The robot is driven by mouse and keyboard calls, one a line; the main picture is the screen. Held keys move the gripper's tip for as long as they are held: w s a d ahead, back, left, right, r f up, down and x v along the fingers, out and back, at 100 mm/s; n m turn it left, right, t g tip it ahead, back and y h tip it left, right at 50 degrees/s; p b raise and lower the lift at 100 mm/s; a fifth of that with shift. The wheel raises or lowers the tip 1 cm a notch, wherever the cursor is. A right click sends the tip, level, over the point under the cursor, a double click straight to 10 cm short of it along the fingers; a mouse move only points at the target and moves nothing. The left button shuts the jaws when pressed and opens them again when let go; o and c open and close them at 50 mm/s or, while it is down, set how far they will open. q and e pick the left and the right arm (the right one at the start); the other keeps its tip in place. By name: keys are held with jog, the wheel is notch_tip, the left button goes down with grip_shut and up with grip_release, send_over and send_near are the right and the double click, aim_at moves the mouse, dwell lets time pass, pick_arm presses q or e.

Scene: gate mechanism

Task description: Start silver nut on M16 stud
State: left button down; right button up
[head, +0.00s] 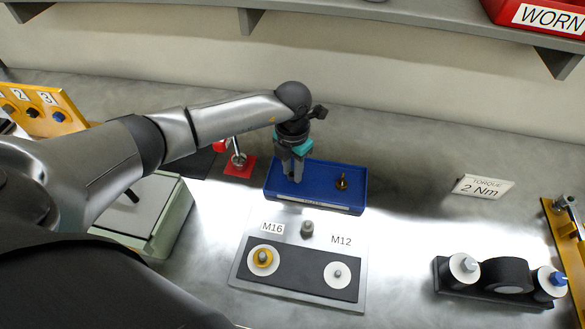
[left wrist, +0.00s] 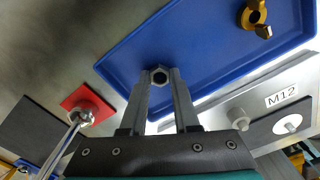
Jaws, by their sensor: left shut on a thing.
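My left gripper (head: 293,178) is over the left part of the blue tray (head: 315,206), fingers pointing down. In the left wrist view its fingertips (left wrist: 159,80) are closed on a silver hex nut (left wrist: 159,75), its hole facing the camera. In the head view the fingers hide the nut. My right gripper is not visible.
A brass winged piece (head: 341,182) lies in the tray's right part. A grey post (head: 307,229) stands between the M16 and M12 labels. A red pad (head: 239,166) with a metal piece is left of the tray. A black holder (head: 497,278) stands at right.

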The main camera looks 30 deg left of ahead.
pick_arm(q)
jog(key=shift+r+p, duration=2.55)
jog(key=shift+r, duration=0.55)
jog(key=shift+f, duration=0.1)
jog(key=shift+s, duration=0.1)
